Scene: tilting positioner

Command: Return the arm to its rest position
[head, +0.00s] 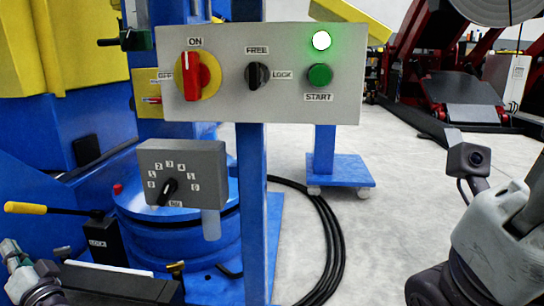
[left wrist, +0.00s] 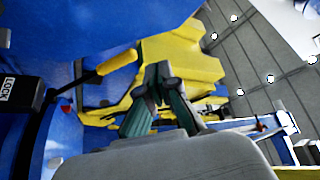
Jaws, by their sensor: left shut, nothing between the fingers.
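My left gripper (left wrist: 158,78) shows in the left wrist view with its dark green fingers together and nothing between them. In the head view, metallic parts that look like my left arm show at the lower left edge, beside the positioner's base. The lock lever has a yellow handle (head: 26,208) and a black LOCK box (head: 103,241); the handle also shows in the left wrist view (left wrist: 117,62), left of the fingers and apart from them in the picture. My right arm is at the right edge of the head view; its fingers are out of the picture.
A grey control panel (head: 221,99) on a blue post (head: 252,190) carries a red ON switch, a FREE/LOCK knob and a green START button; a lamp above glows green. A grey dial box (head: 205,154) sits below. Black cables (head: 329,240) lie on otherwise open floor at centre right.

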